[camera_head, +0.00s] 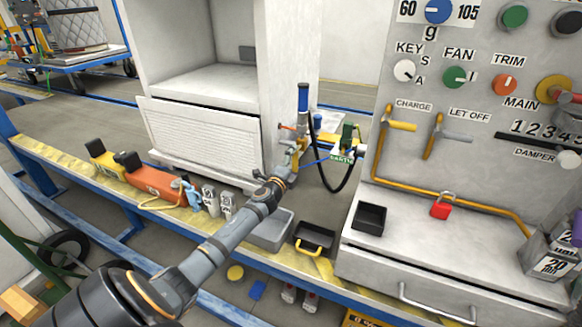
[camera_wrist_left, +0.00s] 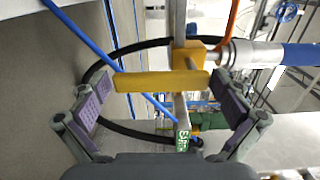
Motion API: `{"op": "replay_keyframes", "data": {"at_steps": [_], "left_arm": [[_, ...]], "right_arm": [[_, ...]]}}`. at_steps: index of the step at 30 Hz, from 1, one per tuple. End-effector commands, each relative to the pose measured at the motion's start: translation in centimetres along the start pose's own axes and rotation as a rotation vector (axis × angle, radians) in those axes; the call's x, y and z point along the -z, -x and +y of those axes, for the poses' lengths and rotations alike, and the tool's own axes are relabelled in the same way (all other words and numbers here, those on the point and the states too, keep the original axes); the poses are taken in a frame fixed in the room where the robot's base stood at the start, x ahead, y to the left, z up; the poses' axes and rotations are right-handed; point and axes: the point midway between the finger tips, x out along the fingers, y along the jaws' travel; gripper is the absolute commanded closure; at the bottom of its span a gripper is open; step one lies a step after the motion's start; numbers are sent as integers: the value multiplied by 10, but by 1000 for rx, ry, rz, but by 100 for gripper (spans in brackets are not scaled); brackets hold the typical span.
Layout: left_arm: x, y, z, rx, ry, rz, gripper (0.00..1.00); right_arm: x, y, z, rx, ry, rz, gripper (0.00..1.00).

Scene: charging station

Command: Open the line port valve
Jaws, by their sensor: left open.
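A valve with a yellow bar handle (camera_wrist_left: 160,83) on a yellow body fills the middle of the left wrist view; I take it to be the line port valve. The handle lies nearly level across the picture. My left gripper (camera_wrist_left: 163,103) is open, one purple-padded finger on each side of the handle, with visible gaps to both pads. In the head view the left gripper (camera_head: 284,168) is at the valve and pipe assembly, and its fingers are largely hidden. A blue grip (camera_head: 303,97) stands upright above it. My right gripper is out of view.
A black hose (camera_head: 344,181) loops beside the valve. A blue line (camera_wrist_left: 90,42) crosses the wrist view. Trays and bottles crowd the bench edge.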

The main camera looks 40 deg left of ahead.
Motion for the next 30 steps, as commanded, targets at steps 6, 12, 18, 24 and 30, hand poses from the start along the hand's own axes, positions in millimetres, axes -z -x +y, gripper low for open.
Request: {"op": "replay_keyframes", "data": {"at_steps": [6, 12, 18, 24, 30], "left_arm": [[0, 44, 2, -3, -9, 4, 0], [0, 88, 2, -4, -9, 4, 0], [0, 112, 1, -2, -5, 2, 0], [0, 116, 0, 0, -2, 1, 0], [0, 116, 0, 0, -2, 1, 0]], "right_arm": [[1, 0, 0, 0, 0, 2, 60], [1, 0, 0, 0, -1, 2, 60], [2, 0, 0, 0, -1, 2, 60], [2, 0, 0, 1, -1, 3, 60], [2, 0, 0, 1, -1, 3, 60]]}}
